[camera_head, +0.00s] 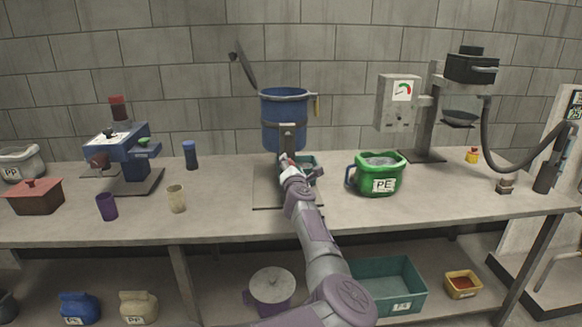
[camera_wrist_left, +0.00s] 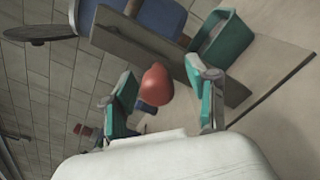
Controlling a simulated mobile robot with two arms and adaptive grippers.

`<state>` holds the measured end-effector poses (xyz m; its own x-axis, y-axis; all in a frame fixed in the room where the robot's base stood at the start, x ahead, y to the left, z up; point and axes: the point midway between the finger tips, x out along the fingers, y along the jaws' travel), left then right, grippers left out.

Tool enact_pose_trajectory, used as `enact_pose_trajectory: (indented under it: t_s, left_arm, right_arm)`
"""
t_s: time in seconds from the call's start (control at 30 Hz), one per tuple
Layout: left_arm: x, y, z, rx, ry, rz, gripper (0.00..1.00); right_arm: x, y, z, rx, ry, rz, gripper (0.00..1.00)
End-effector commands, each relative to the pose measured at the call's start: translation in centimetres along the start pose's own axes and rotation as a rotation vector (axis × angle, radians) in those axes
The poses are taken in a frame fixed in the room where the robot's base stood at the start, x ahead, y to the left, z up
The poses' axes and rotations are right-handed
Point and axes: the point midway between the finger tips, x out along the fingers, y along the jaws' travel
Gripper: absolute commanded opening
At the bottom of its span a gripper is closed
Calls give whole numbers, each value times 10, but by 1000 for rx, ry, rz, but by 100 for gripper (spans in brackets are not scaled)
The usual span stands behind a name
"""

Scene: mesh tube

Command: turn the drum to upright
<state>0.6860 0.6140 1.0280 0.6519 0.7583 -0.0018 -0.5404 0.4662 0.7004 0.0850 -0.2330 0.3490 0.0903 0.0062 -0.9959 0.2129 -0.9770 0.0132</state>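The blue drum (camera_head: 283,106) stands on a grey stand at the back of the bench, its open rim facing up and looking about upright. Its dark lid (camera_head: 245,68) is swung open at the upper left. In the left wrist view the drum (camera_wrist_left: 158,16) is partly cut off by the top edge. My left gripper (camera_head: 287,161) is in front of the stand, below the drum. In its wrist view the gripper (camera_wrist_left: 165,90) has its fingers apart, with a red knob (camera_wrist_left: 156,85) between them and gaps on both sides. My right gripper is not in view.
A teal tray (camera_head: 305,168) sits at the stand's foot, close to my left gripper. A green PE container (camera_head: 380,174) stands to its right. A blue machine (camera_head: 125,155) and cups are on the left. The bench front between the cups and the stand is clear.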

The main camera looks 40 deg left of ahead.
Motion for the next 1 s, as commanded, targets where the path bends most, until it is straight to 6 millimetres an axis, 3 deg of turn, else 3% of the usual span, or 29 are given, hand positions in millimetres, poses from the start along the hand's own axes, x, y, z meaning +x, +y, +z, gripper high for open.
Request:
enact_pose_trajectory:
  t_s: [0.27, 0.7, 1.0]
  left_arm:
    - [-4, 1, 0, -1, 1, 3, 58]
    - [-66, -1, 0, 0, 1, 1, 58]
    - [-75, 0, 0, 0, 0, 1, 58]
  right_arm:
    - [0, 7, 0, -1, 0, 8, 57]
    - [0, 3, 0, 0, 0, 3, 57]
    - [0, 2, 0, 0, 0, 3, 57]
